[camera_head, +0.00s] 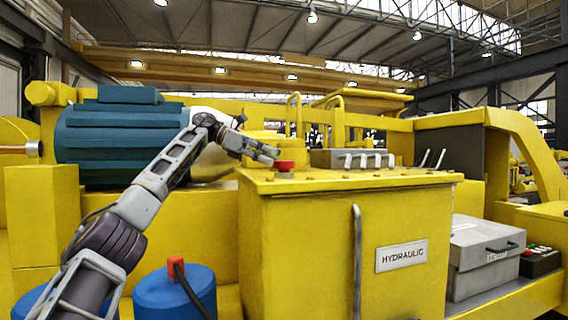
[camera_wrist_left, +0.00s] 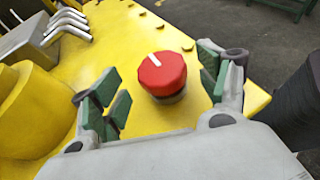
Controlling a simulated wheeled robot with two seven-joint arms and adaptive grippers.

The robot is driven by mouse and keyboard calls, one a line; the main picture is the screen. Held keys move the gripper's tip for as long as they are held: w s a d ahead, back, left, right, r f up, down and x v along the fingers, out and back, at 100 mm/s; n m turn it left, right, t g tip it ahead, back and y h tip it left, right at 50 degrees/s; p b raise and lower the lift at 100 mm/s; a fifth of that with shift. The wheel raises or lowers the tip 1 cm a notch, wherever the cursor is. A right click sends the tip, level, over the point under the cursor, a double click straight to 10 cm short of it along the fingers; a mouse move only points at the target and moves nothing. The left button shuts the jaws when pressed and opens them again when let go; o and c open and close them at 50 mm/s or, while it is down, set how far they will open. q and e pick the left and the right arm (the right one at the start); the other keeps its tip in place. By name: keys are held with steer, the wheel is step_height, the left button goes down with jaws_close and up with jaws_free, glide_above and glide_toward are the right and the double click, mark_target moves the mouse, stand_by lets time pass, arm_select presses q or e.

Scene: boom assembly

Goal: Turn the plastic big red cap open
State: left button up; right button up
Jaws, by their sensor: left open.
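The big red cap (camera_head: 284,166) sits on the top face of the yellow hydraulic tank, near its left end. In the left wrist view the red cap (camera_wrist_left: 162,74) has a faceted rim and a white mark on top, and stands on a short dark neck. My left gripper (camera_head: 270,156) reaches in from the left, just beside and above the cap. In the left wrist view my left gripper (camera_wrist_left: 160,92) is open, its green-padded fingers on either side of the cap with gaps showing. My right gripper is not seen.
A blue motor (camera_head: 115,140) lies behind my left arm. Blue containers (camera_head: 175,295) stand low in front. A grey box (camera_head: 485,250) is at the right.

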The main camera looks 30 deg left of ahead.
mark_target(284, 166)
arm_select(q)
steer(key=shift+x, duration=2.2)
steer(key=shift+c, duration=0.4)
steer(key=c, duration=0.9)
